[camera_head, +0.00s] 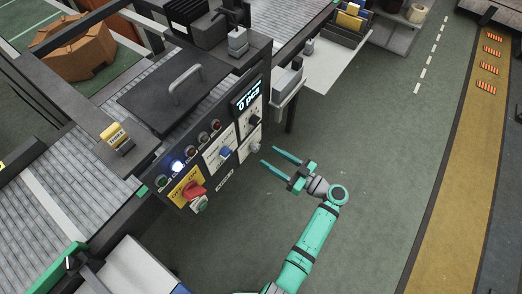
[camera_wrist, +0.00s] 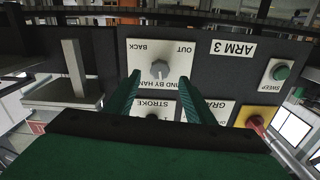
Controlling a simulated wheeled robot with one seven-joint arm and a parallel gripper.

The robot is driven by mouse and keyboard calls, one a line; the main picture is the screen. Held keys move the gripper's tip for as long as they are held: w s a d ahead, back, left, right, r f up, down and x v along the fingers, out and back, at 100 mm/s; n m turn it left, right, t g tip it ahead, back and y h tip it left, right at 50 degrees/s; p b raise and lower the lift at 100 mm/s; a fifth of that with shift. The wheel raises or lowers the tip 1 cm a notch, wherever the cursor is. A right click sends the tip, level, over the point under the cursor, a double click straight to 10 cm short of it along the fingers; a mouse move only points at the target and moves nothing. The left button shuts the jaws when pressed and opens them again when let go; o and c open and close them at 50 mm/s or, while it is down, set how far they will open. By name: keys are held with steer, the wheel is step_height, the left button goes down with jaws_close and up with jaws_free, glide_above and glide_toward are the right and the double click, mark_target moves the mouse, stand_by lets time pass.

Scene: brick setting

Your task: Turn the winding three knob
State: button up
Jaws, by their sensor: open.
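The control panel marked ARM 3 stands in the head view. Its lower right plate carries a pale grey knob (camera_head: 254,147). The same grey knob (camera_wrist: 158,68) shows upside down in the wrist view, on a white plate lettered OUT, BACK and WIND BY HAND, partly hidden. My gripper (camera_head: 269,156) is open and empty, just to the right of this knob in the head view, with a small gap left. In the wrist view its two green fingers (camera_wrist: 158,76) point at the plate, one on each side of the knob. I see no contact.
A black knob (camera_head: 253,121) and a blue knob (camera_head: 225,152) sit close by on their own plates. A red switch (camera_head: 194,191) on yellow is at the panel's lower left. A green SWEEP button (camera_wrist: 281,72) shows in the wrist view. The floor right of the panel is clear.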

mark_target(258, 149)
steer(key=shift+x, duration=2.9)
steer(key=c, duration=1.1)
steer(key=shift+o, duration=0.2)
steer(key=shift+m, duration=0.3)
